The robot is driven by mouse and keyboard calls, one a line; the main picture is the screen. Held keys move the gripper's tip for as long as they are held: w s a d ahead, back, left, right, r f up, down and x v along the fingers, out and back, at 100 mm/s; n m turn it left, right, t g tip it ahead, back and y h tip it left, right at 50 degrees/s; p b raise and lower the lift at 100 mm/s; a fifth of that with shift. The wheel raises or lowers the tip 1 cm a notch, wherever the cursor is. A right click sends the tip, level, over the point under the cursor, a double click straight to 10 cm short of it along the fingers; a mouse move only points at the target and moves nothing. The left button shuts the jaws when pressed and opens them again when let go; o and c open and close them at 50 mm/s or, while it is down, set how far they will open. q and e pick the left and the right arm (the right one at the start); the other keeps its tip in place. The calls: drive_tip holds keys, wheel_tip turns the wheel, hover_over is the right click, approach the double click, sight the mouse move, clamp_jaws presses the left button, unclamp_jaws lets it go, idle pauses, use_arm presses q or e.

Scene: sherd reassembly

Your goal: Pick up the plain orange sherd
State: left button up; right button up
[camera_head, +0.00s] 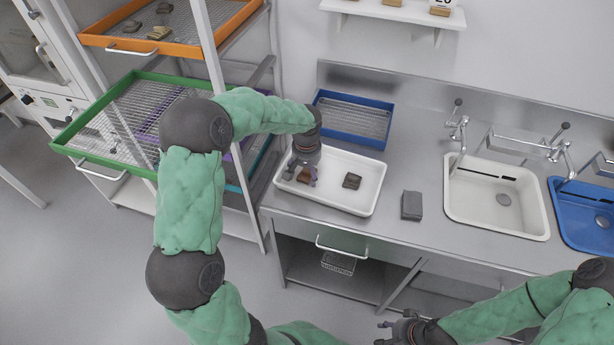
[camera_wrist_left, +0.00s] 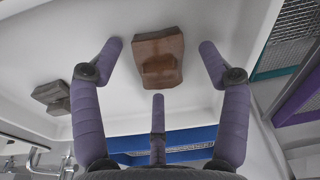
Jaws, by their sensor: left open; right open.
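The plain orange sherd (camera_head: 304,175) lies in the left part of a white tray (camera_head: 375,200) on the steel counter. In the left wrist view the orange-brown sherd (camera_wrist_left: 158,58) lies between the spread fingers, with a smaller raised piece on its face. My left gripper (camera_head: 303,170) is open above it, its purple fingers apart from the sherd. A darker grey-brown sherd (camera_head: 352,181) lies in the same tray to the right, and it also shows in the left wrist view (camera_wrist_left: 52,95). My right gripper (camera_head: 396,330) is open and empty, low in front of the counter.
A blue wire-bottomed tray (camera_head: 319,97) stands behind the white tray. A grey block (camera_head: 411,205) lies right of it, before the white sink (camera_head: 497,229). A rack at left holds an orange tray (camera_head: 98,40) and a green tray (camera_head: 63,139).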

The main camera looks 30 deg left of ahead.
use_arm(q)
drive_tip(key=shift+r, duration=0.1)
drive_tip(key=shift+c, duration=0.4)
drive_tip(key=c, duration=1.2)
drive_tip(key=shift+o, duration=0.2)
drive_tip(key=shift+r, duration=0.1)
